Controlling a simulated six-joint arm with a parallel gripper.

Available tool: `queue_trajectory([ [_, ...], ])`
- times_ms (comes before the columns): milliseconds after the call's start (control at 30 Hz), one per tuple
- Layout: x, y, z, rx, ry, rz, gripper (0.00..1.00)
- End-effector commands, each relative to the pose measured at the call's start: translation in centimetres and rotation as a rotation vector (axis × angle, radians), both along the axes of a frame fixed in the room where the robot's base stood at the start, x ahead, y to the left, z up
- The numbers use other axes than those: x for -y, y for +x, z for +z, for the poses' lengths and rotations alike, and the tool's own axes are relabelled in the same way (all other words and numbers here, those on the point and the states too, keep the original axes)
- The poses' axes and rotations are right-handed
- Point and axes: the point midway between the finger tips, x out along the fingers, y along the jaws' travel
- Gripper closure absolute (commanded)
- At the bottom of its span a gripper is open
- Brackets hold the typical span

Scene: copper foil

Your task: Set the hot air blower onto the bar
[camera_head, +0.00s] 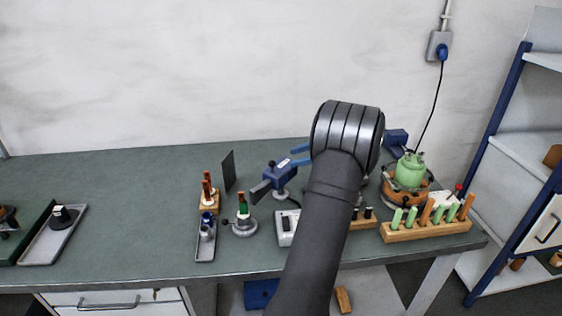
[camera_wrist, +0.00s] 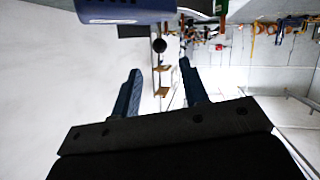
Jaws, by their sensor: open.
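The hot air blower appears to be the blue body with a pale label (camera_head: 279,177) and a dark nozzle toward the lower left; it is at the middle of the bench, over a small grey stand. A blue rounded body, likely the same blower, shows at the top edge of the wrist view (camera_wrist: 125,10). My gripper (camera_head: 299,155) is open and empty, its two blue fingers pointing left, just above and right of the blower in the picture. The fingers also show apart in the wrist view (camera_wrist: 160,68). I cannot tell which thing is the bar; my arm hides part of the bench.
A wooden rack of green and orange rods (camera_head: 428,231) stands at the right, near a green vessel (camera_head: 408,168). A small grey tray (camera_head: 205,255), an upright dark plate (camera_head: 228,171) and a grey box (camera_head: 286,228) surround the blower. The bench's left middle (camera_head: 140,215) is clear.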

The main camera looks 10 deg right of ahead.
Motion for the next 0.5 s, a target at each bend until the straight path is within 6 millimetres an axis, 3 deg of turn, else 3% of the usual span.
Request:
queue_trajectory([
  [200, 4.6, -1.1, 1.9, 0.003, -0.001, -0.003, 0.59],
  [500, 7.2, -1.7, 3.0, 0.001, 0.000, 0.000, 0.59],
])
